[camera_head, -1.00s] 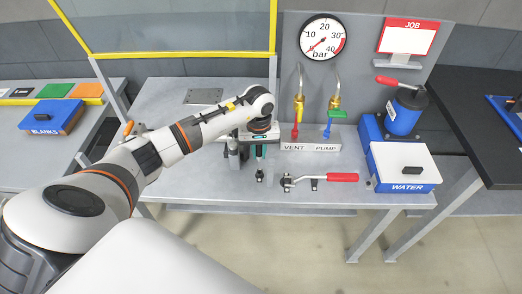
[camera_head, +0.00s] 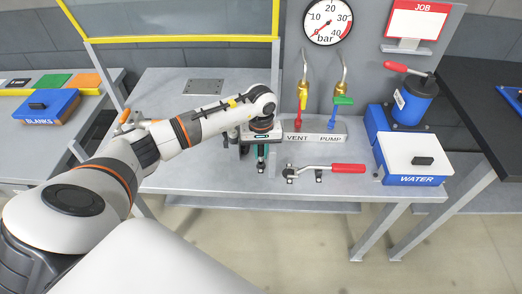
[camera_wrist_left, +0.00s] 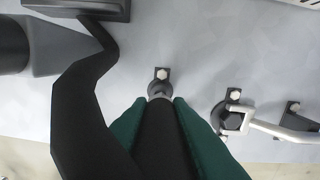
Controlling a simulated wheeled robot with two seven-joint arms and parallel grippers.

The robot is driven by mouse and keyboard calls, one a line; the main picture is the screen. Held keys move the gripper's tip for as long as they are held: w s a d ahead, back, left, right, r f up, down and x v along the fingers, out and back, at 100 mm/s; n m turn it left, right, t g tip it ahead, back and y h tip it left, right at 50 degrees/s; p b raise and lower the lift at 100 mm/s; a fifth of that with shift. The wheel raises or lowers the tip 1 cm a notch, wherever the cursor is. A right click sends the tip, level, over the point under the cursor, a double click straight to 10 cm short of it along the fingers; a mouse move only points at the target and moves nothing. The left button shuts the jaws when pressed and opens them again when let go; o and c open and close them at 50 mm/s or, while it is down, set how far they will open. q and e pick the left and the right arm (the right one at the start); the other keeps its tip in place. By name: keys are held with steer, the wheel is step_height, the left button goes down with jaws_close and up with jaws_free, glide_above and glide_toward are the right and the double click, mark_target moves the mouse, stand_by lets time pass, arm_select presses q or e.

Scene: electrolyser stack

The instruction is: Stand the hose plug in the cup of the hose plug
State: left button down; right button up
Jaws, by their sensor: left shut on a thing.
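My left gripper (camera_head: 261,158) is over the front of the grey bench, left of the red-handled clamp. In the left wrist view its green fingers (camera_wrist_left: 158,112) are shut on a dark upright piece, which I take for the hose plug (camera_wrist_left: 157,140). A small black bolted fitting, seemingly the cup (camera_wrist_left: 161,74), is straight beyond the fingertips. It also shows just below the gripper in the head view (camera_head: 261,169). The plug's lower end overlaps the fitting, so I cannot tell whether it is inside or above it. My right gripper is not in view.
The toggle clamp with red handle (camera_head: 348,168) lies close right. The white-lidded WATER box (camera_head: 408,158) is farther right. A bent black shape (camera_wrist_left: 85,100) passes left of the fingers.

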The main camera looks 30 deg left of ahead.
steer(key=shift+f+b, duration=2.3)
steer(key=shift+b, duration=0.05)
stand_by(3.8)
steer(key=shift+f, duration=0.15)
stand_by(0.4)
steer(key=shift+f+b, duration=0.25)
steer(key=shift+b, duration=0.1)
stand_by(1.0)
